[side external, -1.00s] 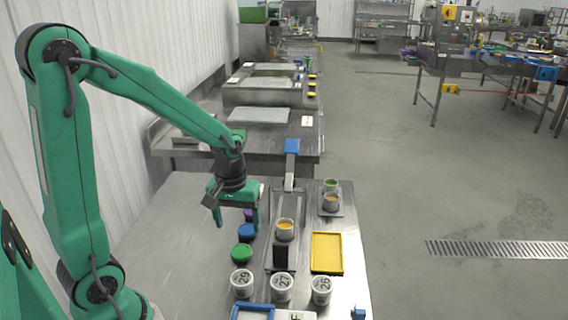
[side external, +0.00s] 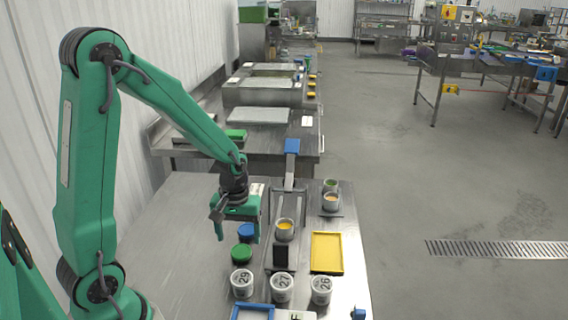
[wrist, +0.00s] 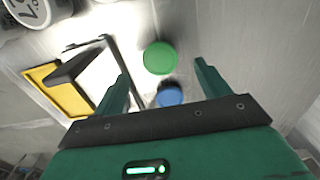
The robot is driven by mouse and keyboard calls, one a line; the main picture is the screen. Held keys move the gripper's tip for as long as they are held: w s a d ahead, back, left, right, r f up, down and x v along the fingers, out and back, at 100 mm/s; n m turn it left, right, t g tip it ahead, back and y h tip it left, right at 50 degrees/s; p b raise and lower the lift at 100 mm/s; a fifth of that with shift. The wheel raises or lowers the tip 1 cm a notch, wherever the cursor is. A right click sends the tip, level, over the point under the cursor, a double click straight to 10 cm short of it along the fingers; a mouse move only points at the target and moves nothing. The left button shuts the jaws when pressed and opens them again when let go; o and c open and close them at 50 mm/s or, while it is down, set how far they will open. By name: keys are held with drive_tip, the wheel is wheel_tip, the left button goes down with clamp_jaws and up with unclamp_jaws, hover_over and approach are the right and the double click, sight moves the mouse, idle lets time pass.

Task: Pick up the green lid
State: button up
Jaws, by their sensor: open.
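The green lid (side external: 241,254) lies flat on the steel table, in front of the blue lid (side external: 246,231) in the side view. In the wrist view the green lid (wrist: 160,58) shows between and just beyond my fingertips, with the blue lid (wrist: 170,97) nearer to my palm. My gripper (side external: 239,238) is open and empty, pointing down, above the lids. Its fingers (wrist: 162,70) are spread apart in the wrist view. No finger visibly touches the green lid. The purple lid is not seen now in the side view, probably behind my gripper.
Several numbered white tubs, such as tub 29 (side external: 242,284), stand in front of the lids. The table's left side is clear.

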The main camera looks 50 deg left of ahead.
sight(241, 250)
drive_tip(key=shift+f, duration=0.15)
drive_tip(key=shift+w+a+f, duration=0.1)
drive_tip(key=shift+w+f, duration=0.05)
drive_tip(key=shift+f, duration=2.3)
drive_tip(key=shift+c, duration=0.2)
drive_tip(key=c, duration=1)
